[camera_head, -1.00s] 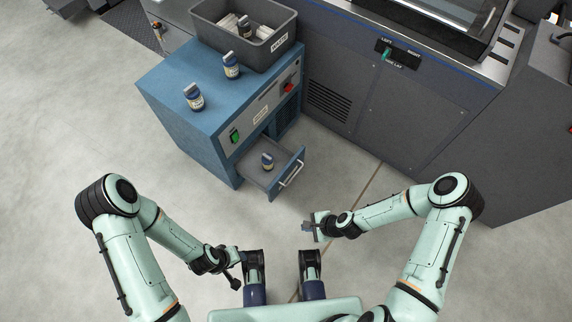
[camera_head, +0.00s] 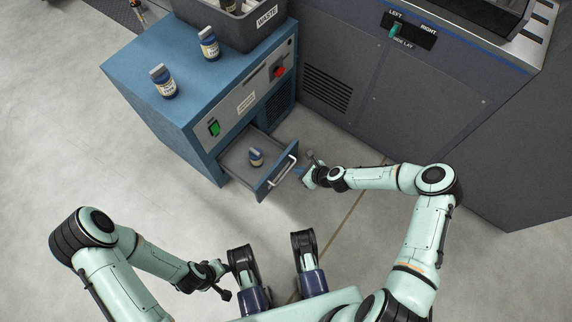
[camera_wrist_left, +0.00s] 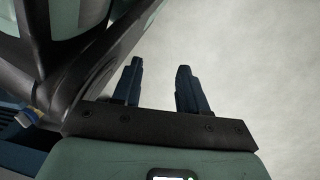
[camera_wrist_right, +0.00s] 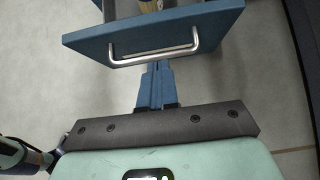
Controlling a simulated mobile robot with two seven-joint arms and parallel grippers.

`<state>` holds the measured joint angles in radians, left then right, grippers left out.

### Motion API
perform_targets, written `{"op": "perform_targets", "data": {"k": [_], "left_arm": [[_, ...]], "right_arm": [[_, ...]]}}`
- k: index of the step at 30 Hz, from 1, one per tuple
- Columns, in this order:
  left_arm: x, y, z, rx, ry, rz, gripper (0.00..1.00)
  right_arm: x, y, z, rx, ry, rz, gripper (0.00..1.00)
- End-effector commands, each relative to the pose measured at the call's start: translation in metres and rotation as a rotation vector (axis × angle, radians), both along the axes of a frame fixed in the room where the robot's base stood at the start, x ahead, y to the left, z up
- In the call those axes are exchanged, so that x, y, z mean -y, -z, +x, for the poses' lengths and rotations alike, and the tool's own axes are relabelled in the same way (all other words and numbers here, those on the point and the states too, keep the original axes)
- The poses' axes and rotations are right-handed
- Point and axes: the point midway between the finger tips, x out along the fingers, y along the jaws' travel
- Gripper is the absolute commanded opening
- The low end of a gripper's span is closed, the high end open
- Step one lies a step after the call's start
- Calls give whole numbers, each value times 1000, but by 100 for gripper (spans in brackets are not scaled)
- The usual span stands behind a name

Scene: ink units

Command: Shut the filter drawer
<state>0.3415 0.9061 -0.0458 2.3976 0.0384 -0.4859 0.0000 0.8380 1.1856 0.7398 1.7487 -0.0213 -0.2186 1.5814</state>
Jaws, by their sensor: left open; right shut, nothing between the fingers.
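The filter drawer (camera_head: 236,166) stands pulled out of the blue cabinet (camera_head: 186,118), with a labelled bottle (camera_head: 256,157) inside it. Its front panel and silver handle (camera_head: 283,171) face my right arm; they also show in the right wrist view, where the handle (camera_wrist_right: 153,54) lies just past my fingers. My right gripper (camera_head: 300,172) is shut and empty, close in front of the handle; whether it touches the drawer I cannot tell. Its closed fingers (camera_wrist_right: 157,84) point at the drawer front. My left gripper (camera_wrist_left: 157,82) is open and empty over bare floor, away from the drawer.
Two bottles (camera_head: 163,82) (camera_head: 209,44) and a grey waste bin (camera_head: 262,22) stand on the cabinet top. A large dark machine (camera_head: 390,90) stands behind and right. The floor (camera_head: 110,190) left of the cabinet is clear.

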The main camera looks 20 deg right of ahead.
Motion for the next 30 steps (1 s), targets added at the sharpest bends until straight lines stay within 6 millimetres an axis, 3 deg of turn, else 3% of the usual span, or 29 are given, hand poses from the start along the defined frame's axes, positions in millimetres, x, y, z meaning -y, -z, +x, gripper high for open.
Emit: {"op": "perform_targets", "data": {"k": [4,12,30], "left_arm": [[-3,17,-25,-83,-9,-6,43],[-5,26,-48,-157,-16,-10,43],[-5,25,-47,-156,-15,-11,43]], "right_arm": [[-16,24,18,1,-5,0,0],[-34,21,44,1,-3,-3,0],[-40,20,45,-1,-3,-1,0]]}}
